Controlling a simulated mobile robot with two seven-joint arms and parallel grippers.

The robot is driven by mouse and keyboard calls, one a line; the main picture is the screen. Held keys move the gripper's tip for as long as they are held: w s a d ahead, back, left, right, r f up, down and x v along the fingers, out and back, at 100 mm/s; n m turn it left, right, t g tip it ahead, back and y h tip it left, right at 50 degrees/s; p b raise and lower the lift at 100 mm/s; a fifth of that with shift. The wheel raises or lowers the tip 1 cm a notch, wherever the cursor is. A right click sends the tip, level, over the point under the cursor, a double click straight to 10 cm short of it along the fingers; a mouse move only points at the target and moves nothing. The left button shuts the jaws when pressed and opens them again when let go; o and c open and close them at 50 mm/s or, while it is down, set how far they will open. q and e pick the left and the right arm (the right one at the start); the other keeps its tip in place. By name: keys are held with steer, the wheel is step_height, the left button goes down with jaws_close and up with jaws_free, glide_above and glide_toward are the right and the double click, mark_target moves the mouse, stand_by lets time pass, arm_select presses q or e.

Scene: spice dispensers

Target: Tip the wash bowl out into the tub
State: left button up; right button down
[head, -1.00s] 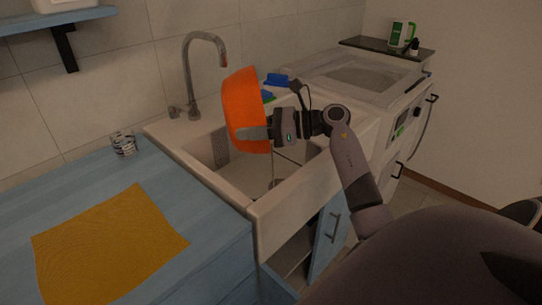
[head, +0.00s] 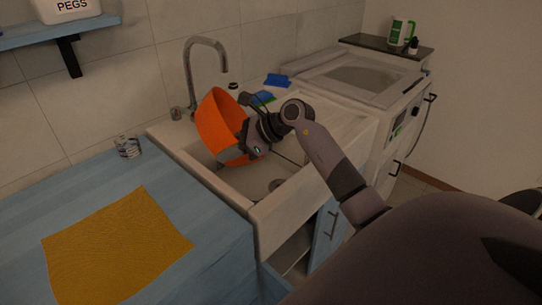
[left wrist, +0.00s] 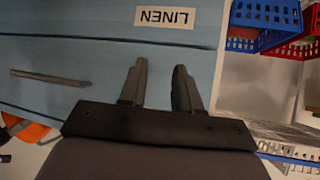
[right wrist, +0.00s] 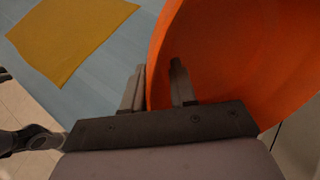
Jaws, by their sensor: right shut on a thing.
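The orange wash bowl (head: 221,126) is held steeply tilted over the white tub (head: 283,207), the sink basin below the tap. My right gripper (head: 240,157) is shut on the bowl's wall at the rim. In the right wrist view, the fingers (right wrist: 157,85) straddle the rim, with the bowl's orange surface (right wrist: 235,60) filling the right side. Whether anything is inside or pouring cannot be told. My left gripper (left wrist: 159,82) shows only in the left wrist view, open and empty, in front of a blue front labelled LINEN.
A curved tap (head: 206,43) rises behind the tub. A glass (head: 128,147) and a mustard cloth (head: 118,243) lie on the blue counter at left. A blue sponge or brush (head: 277,80) lies behind the basin.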

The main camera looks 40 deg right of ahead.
steer(key=shift+w+a+f+g+h, duration=0.25)
steer(key=shift+a+f+g+h, duration=0.1)
steer(key=shift+f+h, duration=0.15)
steer(key=shift+w+a+f+g+h, duration=0.25)
steer(key=shift+f+g+h, duration=0.1)
steer(key=shift+f+h, duration=0.15)
steer(key=shift+w+a+n+g+h, duration=0.3)
steer(key=shift+a+g+h, duration=0.1)
steer(key=shift+a+h, duration=0.1)
steer(key=w+a+r+g+h, duration=0.3)
steer(key=a+g+h, duration=0.1)
steer(key=a+h, duration=0.1)
steer(key=shift+w+a+r+n+h, duration=0.3)
steer(key=shift+r+n+h, duration=0.1)
steer(key=shift+h, duration=0.1)
step_height(320, 180, up, 5)
steer(key=shift+f, duration=0.1)
stand_by(0.3)
